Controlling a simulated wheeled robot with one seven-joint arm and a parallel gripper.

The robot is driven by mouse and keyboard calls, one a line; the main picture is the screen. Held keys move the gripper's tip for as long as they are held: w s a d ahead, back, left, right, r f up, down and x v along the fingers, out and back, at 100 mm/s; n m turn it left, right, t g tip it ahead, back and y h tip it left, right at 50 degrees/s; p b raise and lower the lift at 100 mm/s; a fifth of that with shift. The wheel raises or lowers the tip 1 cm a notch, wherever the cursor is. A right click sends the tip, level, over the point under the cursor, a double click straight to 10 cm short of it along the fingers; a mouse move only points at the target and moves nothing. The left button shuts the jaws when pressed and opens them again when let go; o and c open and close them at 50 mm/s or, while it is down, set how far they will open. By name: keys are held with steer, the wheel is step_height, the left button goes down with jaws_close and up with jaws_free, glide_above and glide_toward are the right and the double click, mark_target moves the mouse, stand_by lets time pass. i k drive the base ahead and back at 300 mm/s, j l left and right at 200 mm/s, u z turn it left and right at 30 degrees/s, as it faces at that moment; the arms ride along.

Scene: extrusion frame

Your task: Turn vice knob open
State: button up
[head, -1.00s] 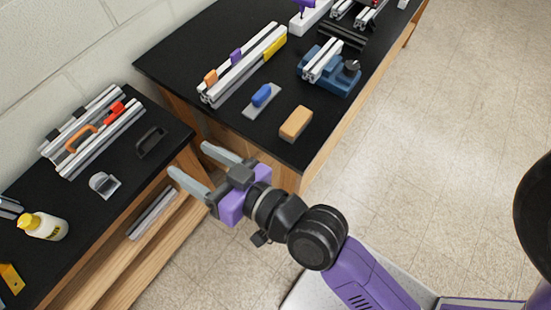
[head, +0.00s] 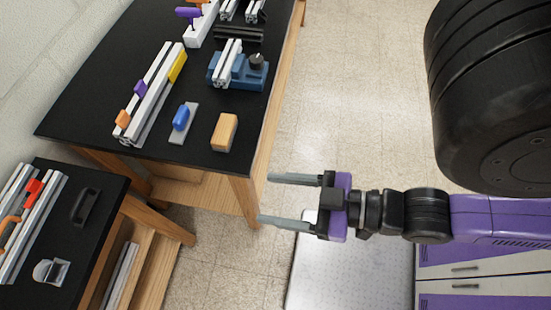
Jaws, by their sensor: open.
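The blue vice (head: 238,70) sits near the right edge of the far black-topped table, with light extrusion bars in its jaws. Its black knob (head: 257,60) is on the vice's right side. My gripper (head: 264,199) is open and empty, pointing left. It is in front of the table's near right corner, well below the vice in the picture and apart from it.
The black tabletop (head: 100,95) also holds a wooden block (head: 224,132), a blue-handled tool (head: 181,118) and extrusion rails with coloured clips (head: 150,95). A lower bench (head: 90,240) stands at left. The floor (head: 345,90) right of the table is clear.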

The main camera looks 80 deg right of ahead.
mark_target(256, 61)
steer(key=l+z, duration=0.2)
steer(key=z, duration=0.75)
steer(key=j, duration=0.15)
steer(key=k+z, duration=0.05)
